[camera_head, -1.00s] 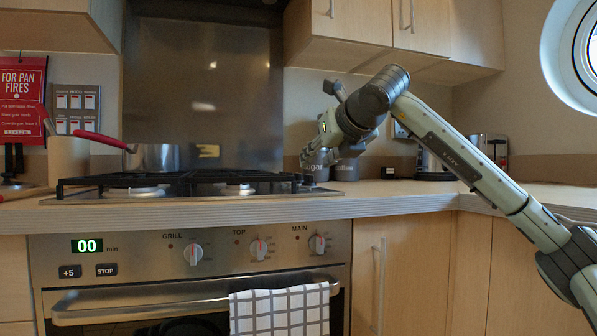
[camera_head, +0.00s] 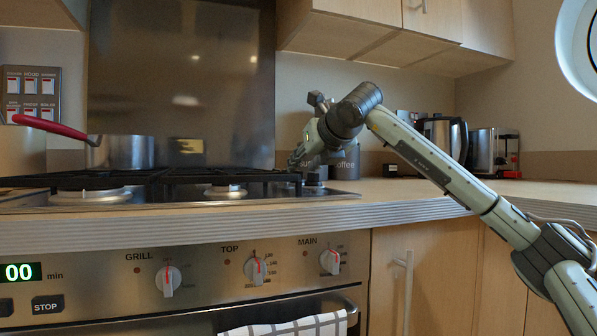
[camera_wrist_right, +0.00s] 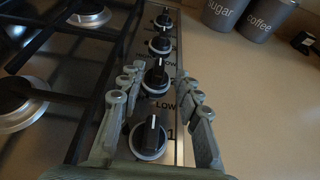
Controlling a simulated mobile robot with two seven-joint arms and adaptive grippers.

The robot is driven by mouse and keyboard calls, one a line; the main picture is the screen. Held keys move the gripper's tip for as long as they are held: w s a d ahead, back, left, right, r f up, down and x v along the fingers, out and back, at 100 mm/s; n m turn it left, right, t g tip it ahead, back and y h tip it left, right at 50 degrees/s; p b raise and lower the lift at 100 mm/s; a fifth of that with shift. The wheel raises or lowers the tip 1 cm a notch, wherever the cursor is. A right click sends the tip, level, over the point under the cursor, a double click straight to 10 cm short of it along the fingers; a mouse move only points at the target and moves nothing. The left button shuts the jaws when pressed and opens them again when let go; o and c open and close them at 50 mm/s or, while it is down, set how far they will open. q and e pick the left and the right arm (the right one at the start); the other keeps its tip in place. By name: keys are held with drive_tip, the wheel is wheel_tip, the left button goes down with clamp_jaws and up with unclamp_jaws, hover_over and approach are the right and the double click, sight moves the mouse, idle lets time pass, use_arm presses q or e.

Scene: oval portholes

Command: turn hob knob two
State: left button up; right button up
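The hob knobs stand in a row on the hob's right edge in the right wrist view. Each is black with a white pointer line and a pale ring. The nearest knob (camera_wrist_right: 150,137) has a "1" beside it. The second knob (camera_wrist_right: 157,77), hob knob two by its place in the row, lies between the fingertips of my right gripper (camera_wrist_right: 159,76). The gripper is open, with a finger on each side and gaps to the knob. In the head view my right gripper (camera_head: 296,161) is over the hob's right end and hides most knobs. My left gripper is out of view.
A pan (camera_head: 126,152) with a red handle stands on the hob's left. The worktop (camera_head: 400,190) at front right is clear.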

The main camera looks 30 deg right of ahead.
drive_tip(key=shift+x, duration=1.75)
drive_tip(key=shift+c, duration=0.2)
clamp_jaws()
